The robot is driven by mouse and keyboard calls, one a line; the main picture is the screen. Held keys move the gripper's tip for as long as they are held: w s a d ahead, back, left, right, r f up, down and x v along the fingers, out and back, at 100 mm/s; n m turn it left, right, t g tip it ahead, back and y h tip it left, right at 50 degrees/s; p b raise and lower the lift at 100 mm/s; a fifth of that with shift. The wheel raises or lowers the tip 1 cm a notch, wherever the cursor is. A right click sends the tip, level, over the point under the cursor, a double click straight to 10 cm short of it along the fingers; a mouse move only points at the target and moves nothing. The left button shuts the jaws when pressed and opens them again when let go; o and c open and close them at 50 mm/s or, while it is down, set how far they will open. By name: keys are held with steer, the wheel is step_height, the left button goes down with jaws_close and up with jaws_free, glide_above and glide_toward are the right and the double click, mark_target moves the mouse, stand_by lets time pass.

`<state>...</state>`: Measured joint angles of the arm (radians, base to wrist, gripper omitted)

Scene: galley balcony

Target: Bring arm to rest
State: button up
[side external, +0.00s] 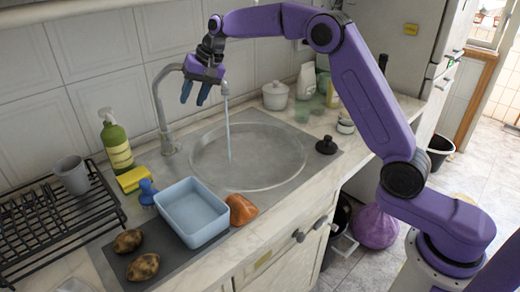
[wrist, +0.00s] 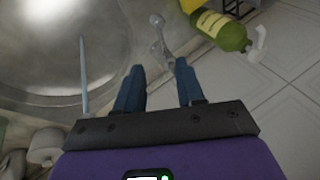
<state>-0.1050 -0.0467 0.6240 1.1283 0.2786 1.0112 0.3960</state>
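My purple arm is raised and bent over the sink. My gripper (side external: 195,93) hangs high above the back of the sink, beside the top of the faucet (side external: 161,105) in the picture. Its two blue fingers point down and are apart, with nothing between them. In the wrist view my gripper (wrist: 158,78) also shows a clear gap, with the faucet (wrist: 161,45) beyond the fingertips. I cannot tell whether the gripper touches the faucet.
A thin water stream (side external: 228,135) falls into the round sink (side external: 265,165). A blue tub (side external: 193,210), orange-brown food piece (side external: 241,210), two potatoes (side external: 143,267), green bottle (side external: 117,145), sponge (side external: 133,179) and black rack (side external: 60,215) are left and front. White canisters (side external: 275,96) stand behind.

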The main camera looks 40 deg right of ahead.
steer(key=s+a+f+n+g, duration=0.15)
steer(key=s+n, duration=0.25)
steer(key=s, duration=0.8)
steer(key=s+a+n+g, duration=0.1)
steer(key=s+a+n, duration=0.25)
steer(key=s, duration=0.95)
steer(key=s+d+f+n+h, duration=0.1)
steer(key=s+d+n, duration=0.2)
steer(key=s, duration=0.4)
steer(key=s+d+f+n+g+h, duration=0.1)
steer(key=s+d+f+n, duration=0.1)
steer(key=s+d, duration=0.3)
steer(key=s+d+f+n+h, duration=0.1)
steer(key=s+d+n, duration=0.3)
steer(key=s, duration=0.7)
steer(key=shift+s+d+f, duration=0.25)
steer(key=shift+d+f, duration=0.35)
steer(key=o, duration=0.5)
steer(key=shift+s+d+f, duration=0.1)
steer(key=shift+s+d, duration=0.1)
steer(key=shift+s, duration=0.05)
steer(key=o, duration=0.5)
steer(key=shift+s, duration=0.1)
steer(key=shift+c, duration=0.2)
